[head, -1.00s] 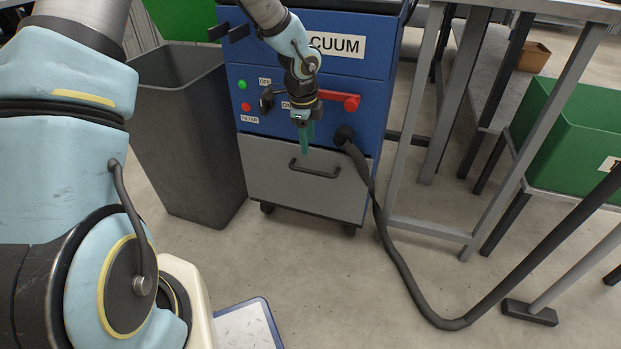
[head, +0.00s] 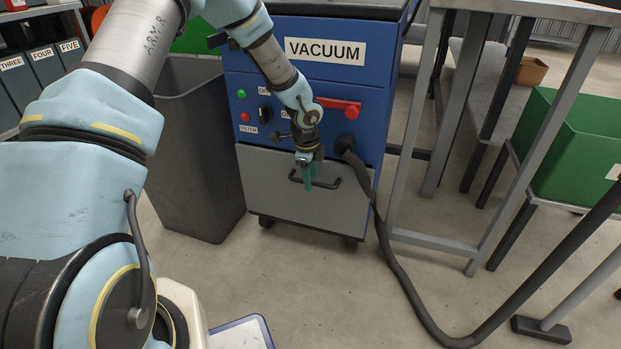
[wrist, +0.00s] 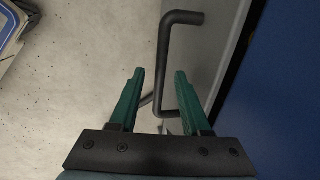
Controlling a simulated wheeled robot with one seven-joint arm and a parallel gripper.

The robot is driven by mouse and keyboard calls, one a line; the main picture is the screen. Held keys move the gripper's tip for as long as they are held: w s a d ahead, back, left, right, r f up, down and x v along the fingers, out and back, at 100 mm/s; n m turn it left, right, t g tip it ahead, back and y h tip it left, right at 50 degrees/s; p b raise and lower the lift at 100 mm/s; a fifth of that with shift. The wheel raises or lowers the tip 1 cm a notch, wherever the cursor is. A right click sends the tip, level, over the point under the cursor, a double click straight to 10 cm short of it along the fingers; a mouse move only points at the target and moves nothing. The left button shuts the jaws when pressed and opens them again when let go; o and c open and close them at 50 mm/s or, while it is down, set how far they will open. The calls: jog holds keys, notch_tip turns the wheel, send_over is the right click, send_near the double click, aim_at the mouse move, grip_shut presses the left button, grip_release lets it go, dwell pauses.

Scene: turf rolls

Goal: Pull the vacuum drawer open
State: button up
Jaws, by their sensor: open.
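The blue vacuum unit (head: 290,95) stands on castors, with a grey drawer (head: 262,185) in its lower front. The drawer looks shut and carries a dark bar handle (head: 331,184). My gripper (head: 309,188) hangs in front of the handle and hides its middle part. In the wrist view, the green fingers of my gripper (wrist: 160,78) are open, with the dark handle (wrist: 164,50) showing beyond and between them. I cannot tell whether a finger touches the handle. The grey drawer front (wrist: 215,50) lies to the right in the wrist view.
A grey bin (head: 195,150) stands close to the left of the vacuum. A black hose (head: 385,250) runs from its front down across the floor to the right. A metal table frame (head: 470,150) and green crate (head: 570,150) stand right. The floor before the drawer is clear.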

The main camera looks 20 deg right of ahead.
grip_shut()
dwell(1.4)
